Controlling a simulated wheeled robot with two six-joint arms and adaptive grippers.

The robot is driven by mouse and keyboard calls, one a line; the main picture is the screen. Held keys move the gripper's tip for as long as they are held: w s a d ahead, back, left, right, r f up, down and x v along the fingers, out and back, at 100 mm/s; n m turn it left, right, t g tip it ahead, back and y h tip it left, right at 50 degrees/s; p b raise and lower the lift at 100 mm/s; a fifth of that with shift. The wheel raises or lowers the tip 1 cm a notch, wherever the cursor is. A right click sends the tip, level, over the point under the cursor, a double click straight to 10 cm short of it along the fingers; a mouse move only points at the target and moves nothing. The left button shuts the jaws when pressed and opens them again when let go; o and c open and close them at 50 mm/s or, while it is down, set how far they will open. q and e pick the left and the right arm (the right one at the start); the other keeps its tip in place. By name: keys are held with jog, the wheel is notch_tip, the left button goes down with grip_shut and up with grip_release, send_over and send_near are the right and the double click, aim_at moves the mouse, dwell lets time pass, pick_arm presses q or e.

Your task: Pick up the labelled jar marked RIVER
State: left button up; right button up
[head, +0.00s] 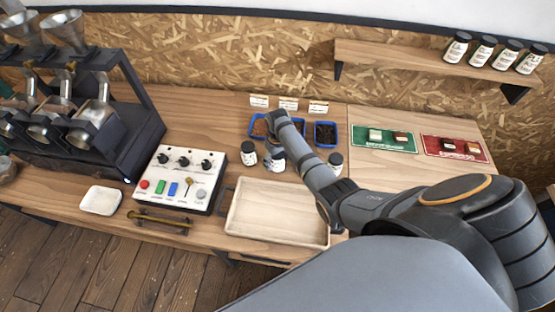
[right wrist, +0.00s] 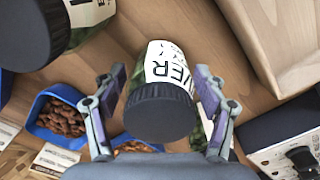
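The jar marked with letters reading "VER" (right wrist: 165,85) has a black lid, a white label and green on its side. It sits between the fingers of my right gripper (right wrist: 160,95) in the right wrist view. The fingers are apart, one on each side of the jar, with a small gap seeming to show at the left finger. The start of the word is hidden. In the head view my right gripper (head: 273,147) is over the middle jar (head: 278,164), partly covering it. My left gripper is not in view.
Similar jars stand close by on the left (head: 248,154) and right (head: 335,163). Blue bins (head: 325,134) of beans lie behind. A wooden tray (head: 235,232) is in front, a control box (head: 180,177) to the left. Several jars stand on the wall shelf (head: 400,60).

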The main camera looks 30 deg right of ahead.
jog(key=c, duration=1)
jog(key=shift+r, duration=0.1)
